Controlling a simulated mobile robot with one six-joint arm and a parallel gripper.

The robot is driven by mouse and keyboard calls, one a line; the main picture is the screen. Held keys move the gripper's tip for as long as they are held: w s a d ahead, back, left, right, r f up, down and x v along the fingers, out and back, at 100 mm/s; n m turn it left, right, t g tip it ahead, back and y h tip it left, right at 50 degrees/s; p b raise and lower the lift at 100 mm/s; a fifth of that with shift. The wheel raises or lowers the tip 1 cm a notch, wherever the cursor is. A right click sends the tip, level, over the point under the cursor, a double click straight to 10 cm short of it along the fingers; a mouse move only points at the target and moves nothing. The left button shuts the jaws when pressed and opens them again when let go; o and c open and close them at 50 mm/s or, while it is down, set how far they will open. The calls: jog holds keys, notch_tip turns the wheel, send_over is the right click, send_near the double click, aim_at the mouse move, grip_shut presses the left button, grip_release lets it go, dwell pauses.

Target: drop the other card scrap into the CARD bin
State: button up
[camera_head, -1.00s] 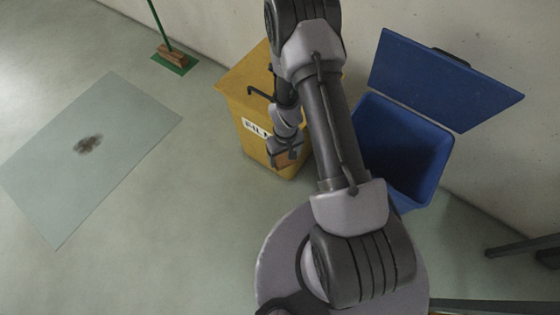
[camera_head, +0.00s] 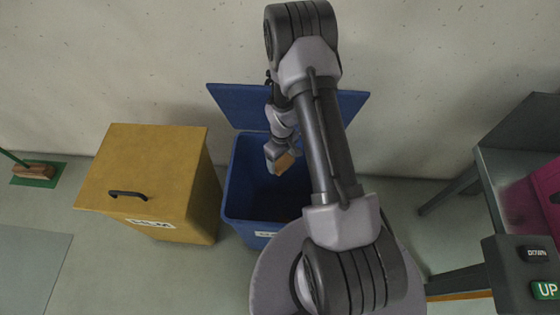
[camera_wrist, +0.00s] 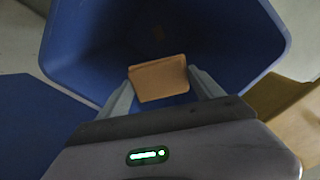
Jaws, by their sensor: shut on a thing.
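My gripper (camera_wrist: 160,84) is shut on a flat brown card scrap (camera_wrist: 158,72), held between its two fingertips. The scrap also shows at the tip of my gripper (camera_head: 278,163) in the head view. The blue bin (camera_head: 236,190) stands open, its lid (camera_head: 225,100) tipped back against the wall. Its front label is mostly hidden by my arm. My gripper and the scrap are over the bin's opening, and the bin's blue wall (camera_wrist: 262,35) surrounds them in the wrist view. A small brownish patch shows low inside the bin, too small to make out.
A yellow bin (camera_head: 150,175) with a shut lid and black handle, labelled FILM, stands just left of the blue bin. A grey table (camera_head: 500,165) and a control box with DOWN and UP buttons (camera_head: 530,270) are at right. A broom (camera_head: 33,172) stands far left.

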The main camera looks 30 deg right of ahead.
aim_at(281, 168)
notch_tip(281, 168, down, 6)
jog(key=b, duration=0.3)
jog(key=shift+a+b, duration=0.15)
jog(key=shift+b, duration=0.25)
jog(key=o, duration=1.4)
jog(key=shift+r, duration=0.1)
jog(key=shift+c, duration=0.2)
notch_tip(281, 168, up, 8)
jog(key=p, duration=0.3)
jog(key=shift+f, duration=0.2)
jog(key=shift+f, duration=0.1)
